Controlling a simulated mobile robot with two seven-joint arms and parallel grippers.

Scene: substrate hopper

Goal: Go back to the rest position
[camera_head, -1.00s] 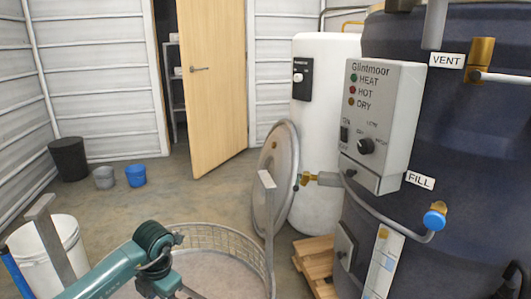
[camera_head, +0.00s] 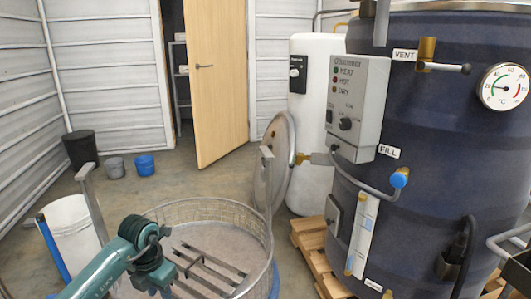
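My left arm (camera_head: 120,260) comes in from the lower left, in teal, and bends down over the left side of a round wire basket (camera_head: 205,212). Its gripper is below the frame edge or hidden, so its fingers do not show. The basket has a tall grey upright handle on its left (camera_head: 92,205) and another on its right (camera_head: 267,190). Dark slats or slots (camera_head: 210,272) show at its bottom; I cannot tell which. My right gripper is not in view.
A dark blue boiler (camera_head: 440,150) with a control box (camera_head: 357,105), dial gauge (camera_head: 505,87) and valves stands at right on a pallet (camera_head: 310,250). A round lid (camera_head: 275,165) leans by a white tank (camera_head: 318,120). A white bucket (camera_head: 72,235) stands left. Floor is free ahead.

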